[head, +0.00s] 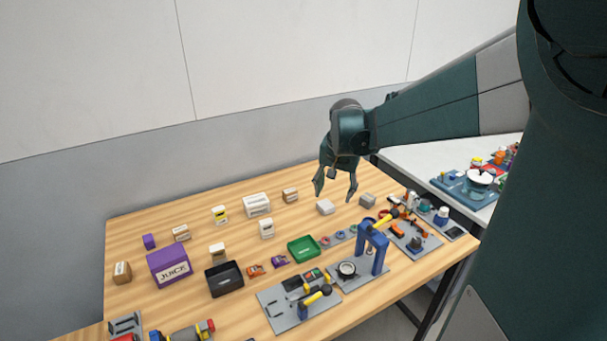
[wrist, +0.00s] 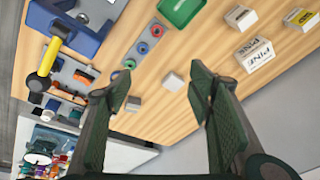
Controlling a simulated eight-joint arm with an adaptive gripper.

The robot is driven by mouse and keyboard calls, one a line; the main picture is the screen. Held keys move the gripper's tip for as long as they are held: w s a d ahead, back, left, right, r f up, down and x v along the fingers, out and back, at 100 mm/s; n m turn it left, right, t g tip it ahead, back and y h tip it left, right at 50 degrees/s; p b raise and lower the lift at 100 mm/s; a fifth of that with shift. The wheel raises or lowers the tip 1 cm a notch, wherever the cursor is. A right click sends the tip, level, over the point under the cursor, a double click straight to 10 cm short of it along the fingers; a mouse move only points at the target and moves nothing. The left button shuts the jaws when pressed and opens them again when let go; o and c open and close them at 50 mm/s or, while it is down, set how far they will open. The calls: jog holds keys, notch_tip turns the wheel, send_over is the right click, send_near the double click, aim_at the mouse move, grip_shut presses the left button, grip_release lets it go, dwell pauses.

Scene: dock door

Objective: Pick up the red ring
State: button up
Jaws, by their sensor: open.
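A small red ring (wrist: 157,31) sits on a narrow grey strip (wrist: 150,40) in the upper middle of the wrist view, at the end of the strip closest to the green tray. It also shows very small in the head view (head: 325,241). Other rings lie along the same strip; their exact colours are hard to tell. My gripper (head: 335,192) is open and empty, held above the table towards its back. In the wrist view its fingers (wrist: 160,88) stand wide apart with the ring beyond them, not touching it.
A green tray (head: 304,249) is beside the strip. A blue press-like stand (head: 374,250) rises close to its other side. White boxes (head: 257,205) and a grey block (head: 367,200) stand further back. Bare wood lies between the strip and the white block (head: 325,207).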

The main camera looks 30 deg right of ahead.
jog(key=w+d+f+m+g+p, duration=0.1)
jog(key=w+d+f+m+p, duration=0.15)
jog(key=d, duration=0.55)
jog(key=w+d+f+m+g+p, duration=0.1)
jog(key=d+f+m, duration=0.15)
jog(key=d, duration=0.55)
jog(key=m+y+p, duration=0.1)
jog(key=m+p, duration=0.1)
jog(key=m, duration=0.1)
send_near(387, 211)
jog(key=a, duration=0.1)
jog(key=shift+s+a+f+g, duration=0.15)
jog(key=shift+s+g, duration=0.2)
jog(key=shift+g, duration=0.05)
jog(key=shift+f, duration=0.15)
jog(key=shift+f, duration=1.15)
jog(key=shift+f, duration=0.15)
jog(key=shift+s+a+f, duration=0.1)
jog(key=shift+f, duration=2.35)
jog(key=shift+c, duration=0.6)
